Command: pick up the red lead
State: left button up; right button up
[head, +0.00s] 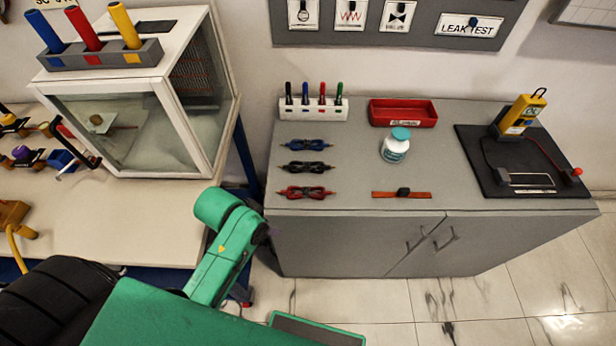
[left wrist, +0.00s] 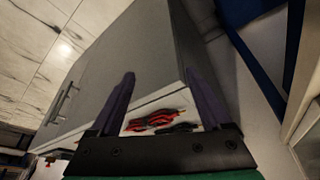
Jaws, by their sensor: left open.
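The red lead (head: 305,192) is a bundled cable lying on the grey cabinet top near its front left, in front of a black lead (head: 306,167) and a blue lead (head: 306,145). In the left wrist view the red lead (left wrist: 152,119) shows between the fingers, with the black lead (left wrist: 182,128) beside it. My left gripper (left wrist: 160,82) is open and empty, its two purple-grey fingers apart and not touching the lead. In the head view my green left arm mostly hides it, off the cabinet's front left corner. My right gripper is in neither view.
On the cabinet top (head: 350,204) are a marker holder (head: 313,113), red tray (head: 403,121), teal-capped white jar (head: 395,151), red strip (head: 418,195) and black mat (head: 478,178) with a yellow meter (head: 521,113). A glass-sided case (head: 190,158) stands on the left bench.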

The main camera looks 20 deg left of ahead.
pick_arm(q)
jog(key=w+d+r+m+h, duration=0.2)
jog(key=w+d+r+m, duration=0.3)
jog(key=d, duration=0.3)
jog(key=m+g, duration=0.3)
jog(key=m, duration=0.4)
send_near(307, 190)
jog(key=shift+h, duration=0.4)
jog(key=p+x, duration=0.1)
jog(key=x, duration=0.3)
jog(key=p+x, duration=0.2)
jog(key=x, duration=0.2)
jog(key=shift+f, duration=0.45)
jog(key=shift+a, duration=0.1)
grip_shut()
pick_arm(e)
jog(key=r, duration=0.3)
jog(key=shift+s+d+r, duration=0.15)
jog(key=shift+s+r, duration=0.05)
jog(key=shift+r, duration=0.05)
pick_arm(q)
notch_tip(307, 190, up, 20)
jog(key=b, duration=0.1)
jog(key=shift+b, duration=0.4)
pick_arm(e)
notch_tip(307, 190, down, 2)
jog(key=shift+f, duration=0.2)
